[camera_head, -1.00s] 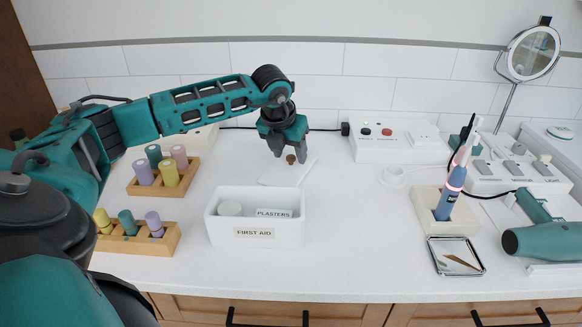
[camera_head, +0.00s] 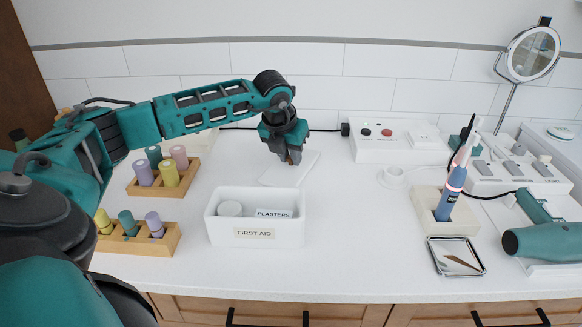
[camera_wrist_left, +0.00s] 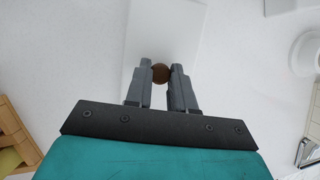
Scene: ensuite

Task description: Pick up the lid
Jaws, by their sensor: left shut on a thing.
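The lid (camera_head: 306,168) is a flat white plate with a small brown round knob (camera_head: 296,157). It lies on the white counter behind the first aid box. My left gripper (camera_head: 290,160) comes down over it, its fingers shut on the knob. In the left wrist view the lid (camera_wrist_left: 185,35) extends beyond the fingers, and the brown knob (camera_wrist_left: 161,73) sits between the fingertips of my left gripper (camera_wrist_left: 161,72). The lid appears to rest on the counter; I cannot tell any gap. My right gripper is not in view.
The open white first aid box (camera_head: 254,233) holds a plasters pack (camera_head: 273,213) and a round white item. Wooden racks (camera_head: 172,240) with coloured rolls stand left. A white socket box (camera_head: 390,140), toothbrush holder (camera_head: 440,215) and small tray (camera_head: 455,257) stand right. Counter between is clear.

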